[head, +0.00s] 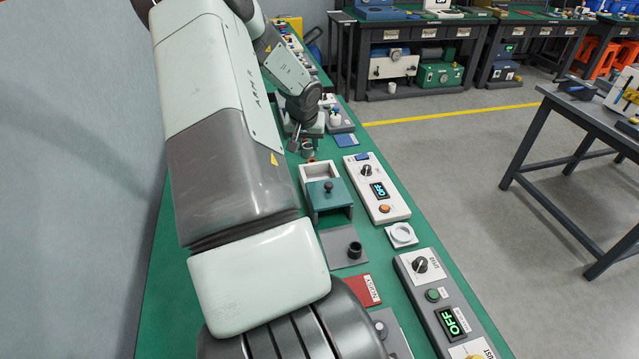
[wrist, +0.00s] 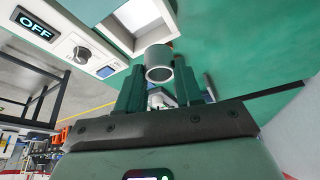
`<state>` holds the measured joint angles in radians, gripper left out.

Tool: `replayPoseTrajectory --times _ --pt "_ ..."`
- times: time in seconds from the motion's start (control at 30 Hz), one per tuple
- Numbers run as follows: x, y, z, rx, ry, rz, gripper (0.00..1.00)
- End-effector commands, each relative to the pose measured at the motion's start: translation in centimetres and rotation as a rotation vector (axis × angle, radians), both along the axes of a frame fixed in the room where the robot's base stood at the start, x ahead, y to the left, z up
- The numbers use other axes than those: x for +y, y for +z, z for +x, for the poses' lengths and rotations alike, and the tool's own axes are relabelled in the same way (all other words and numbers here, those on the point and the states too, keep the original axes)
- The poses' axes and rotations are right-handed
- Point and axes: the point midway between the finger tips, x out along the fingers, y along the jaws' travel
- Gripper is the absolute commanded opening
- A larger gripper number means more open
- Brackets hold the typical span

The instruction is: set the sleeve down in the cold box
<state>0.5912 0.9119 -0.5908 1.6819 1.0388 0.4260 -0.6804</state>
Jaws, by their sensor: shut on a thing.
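My gripper (wrist: 158,84) is shut on the sleeve (wrist: 158,64), a short grey hollow cylinder held between the fingertips. In the head view the gripper (head: 301,134) is at the far end of my arm, with the sleeve (head: 307,149) just beyond the far edge of the cold box. The cold box (head: 305,178) is a white box with an open compartment. Its teal lid (head: 332,202) with a dark knob is at the near side. The wrist view shows the cold box (wrist: 122,38) above the sleeve. The sleeve's height above the bench is hard to tell.
A white control unit (head: 372,190) with a knob and an OFF display stands right of the box. Nearer are a grey plate with a black ring (head: 353,250), a white ring block (head: 402,235) and a red card (head: 361,291). A blue pad (head: 346,141) lies beyond.

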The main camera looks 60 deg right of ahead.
Motion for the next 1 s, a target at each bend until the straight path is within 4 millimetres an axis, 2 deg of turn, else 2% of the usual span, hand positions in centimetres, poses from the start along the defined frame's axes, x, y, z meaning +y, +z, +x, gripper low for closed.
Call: replayPoseTrajectory --times 0.1,0.2,0.43,0.67,0.8,1.0 --pt "-1.7 -0.9 -1.7 0.0 -0.034 -0.003 0.0" --pt "-2.3 -1.8 -2.3 -0.001 -0.047 -0.003 0.0" --pt "-2.4 -6.0 -2.5 0.0 -0.049 -0.001 0.0" --pt "-2.4 -8.3 -2.4 -0.002 -0.049 -0.003 0.0" --pt "-2.3 -10.4 -2.4 -0.001 -0.049 -0.003 0.0" --pt "-2.4 -11.2 -2.3 -0.003 -0.048 -0.005 0.0"
